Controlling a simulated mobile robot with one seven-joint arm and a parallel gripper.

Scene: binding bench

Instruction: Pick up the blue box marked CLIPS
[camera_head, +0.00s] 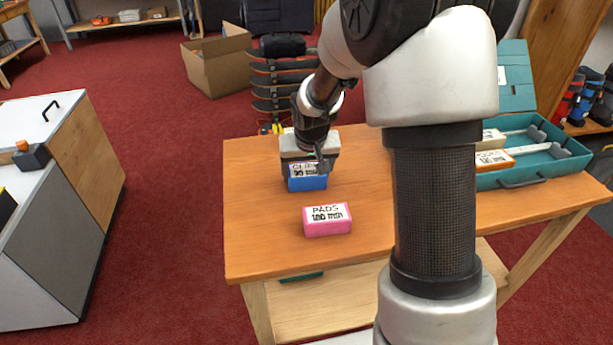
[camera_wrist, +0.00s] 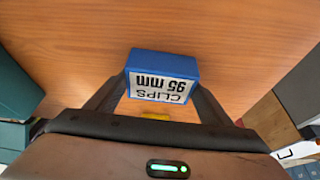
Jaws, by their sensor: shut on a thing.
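The blue box marked CLIPS (camera_head: 308,183) is at the back left part of the wooden bench, with a white label on it. In the wrist view the blue box (camera_wrist: 162,65) sits between my two fingers, its label reading CLIPS 95 mm upside down. My gripper (camera_head: 311,170) is above the box and shut on it, with a finger on each side in the wrist view (camera_wrist: 160,100). I cannot tell whether the box touches the bench top or is slightly above it.
A pink box marked PADS (camera_head: 327,221) lies on the bench (camera_head: 260,235) in front of the blue box. A teal tray (camera_head: 530,171) with an orange box (camera_head: 493,160) stands at the right. The bench's left part is clear.

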